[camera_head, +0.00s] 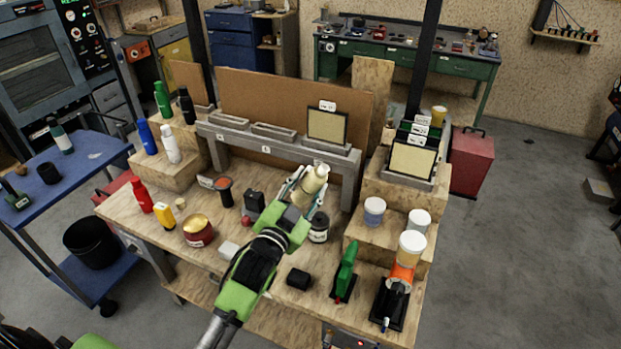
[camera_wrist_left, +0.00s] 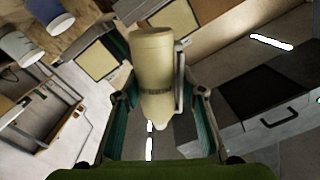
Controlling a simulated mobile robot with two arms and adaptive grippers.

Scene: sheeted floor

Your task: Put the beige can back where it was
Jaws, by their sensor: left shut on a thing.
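The beige can (camera_head: 313,179) is held up above the workbench (camera_head: 262,285), in front of the grey raised shelf. My left gripper (camera_head: 302,190) is shut on it. In the left wrist view the can (camera_wrist_left: 154,75) sits between the two fingers of the gripper (camera_wrist_left: 160,105), with a narrower end toward the palm. In the head view it is tilted. A dark jar with a pale label (camera_head: 319,228) stands on the bench just below and right of the gripper. My right gripper is not in view.
The grey shelf (camera_head: 245,140) holds trays and a framed panel (camera_head: 327,126). Wooden steps at right carry a blue-grey jar (camera_head: 374,210) and a white-lidded jar (camera_head: 418,221). A dark red tin (camera_head: 198,230) is left.

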